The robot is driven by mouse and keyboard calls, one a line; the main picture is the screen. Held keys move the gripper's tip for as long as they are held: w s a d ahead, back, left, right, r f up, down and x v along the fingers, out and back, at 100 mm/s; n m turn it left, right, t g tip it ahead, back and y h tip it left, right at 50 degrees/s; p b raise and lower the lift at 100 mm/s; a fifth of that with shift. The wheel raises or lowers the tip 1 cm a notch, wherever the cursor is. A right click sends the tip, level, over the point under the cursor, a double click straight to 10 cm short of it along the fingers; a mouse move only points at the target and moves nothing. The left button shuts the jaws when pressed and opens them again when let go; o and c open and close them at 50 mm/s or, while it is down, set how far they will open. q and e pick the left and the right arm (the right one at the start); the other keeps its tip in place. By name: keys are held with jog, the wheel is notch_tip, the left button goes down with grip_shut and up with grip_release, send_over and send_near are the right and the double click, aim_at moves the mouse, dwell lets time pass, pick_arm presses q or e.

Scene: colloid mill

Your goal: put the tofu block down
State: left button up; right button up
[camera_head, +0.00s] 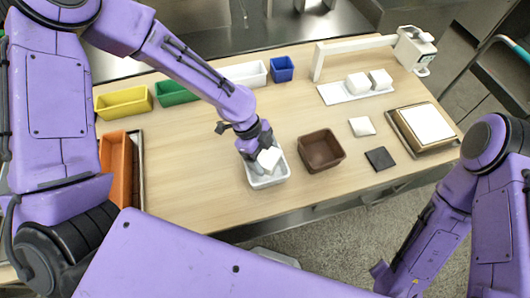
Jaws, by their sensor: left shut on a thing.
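My left gripper (262,149) is shut on a white tofu block (269,159). It holds the block over a white tray (282,178) near the table's front edge. The block looks tilted and overlaps the tray's inside in the picture. I cannot tell whether it touches the tray's bottom. My right arm comes in at the lower right, and its gripper is not in view.
A brown bin (322,150) stands just right of the tray. Further right are a white pad (362,126), a dark square (380,158) and a framed white board (426,123). Yellow (124,103), green (176,92) and blue (282,69) bins line the back.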

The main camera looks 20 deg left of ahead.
pick_arm(q)
jog(key=shift+d+f, duration=0.1)
jog(key=shift+f, duration=0.05)
jog(key=shift+f, duration=0.25)
jog(key=shift+f+b, duration=0.35)
jog(key=shift+b, duration=0.05)
jog(key=o, duration=0.7)
jog(key=shift+r, duration=0.1)
jog(key=v, duration=1.3)
jog(key=shift+d+r+b, duration=0.15)
jog(key=shift+d+b, duration=0.1)
jog(key=shift+b, duration=0.05)
